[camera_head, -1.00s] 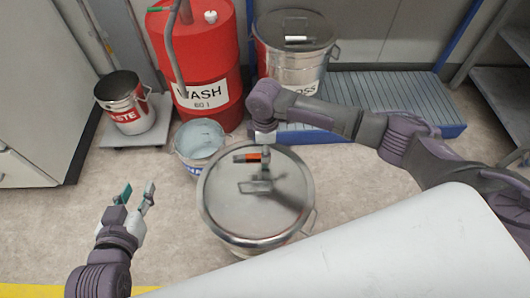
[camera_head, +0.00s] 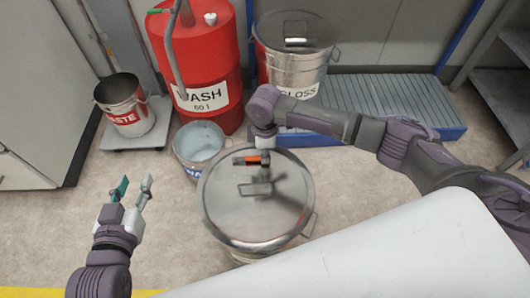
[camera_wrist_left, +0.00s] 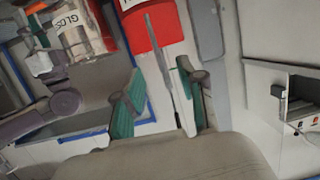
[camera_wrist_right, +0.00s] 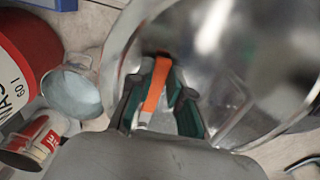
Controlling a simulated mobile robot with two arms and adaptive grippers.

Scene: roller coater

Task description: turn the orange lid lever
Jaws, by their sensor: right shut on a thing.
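The orange lid lever (camera_head: 246,159) lies near the far rim of the round steel lid (camera_head: 240,208) on a large drum. My right gripper (camera_head: 265,162) reaches down to it from above. In the right wrist view the orange lever (camera_wrist_right: 156,86) sits between the green-padded fingers, and the gripper (camera_wrist_right: 160,95) is shut on it. My left gripper (camera_head: 134,192) is open and empty, above the floor left of the drum. The left wrist view shows its fingers (camera_wrist_left: 160,95) apart.
A blue-white pail (camera_head: 199,146) stands just behind the drum to the left. A red WASH barrel (camera_head: 205,65), a GLOSS drum (camera_head: 290,68) and a WASTE bucket (camera_head: 128,106) stand farther back. A blue-edged grated platform (camera_head: 390,105) is behind right.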

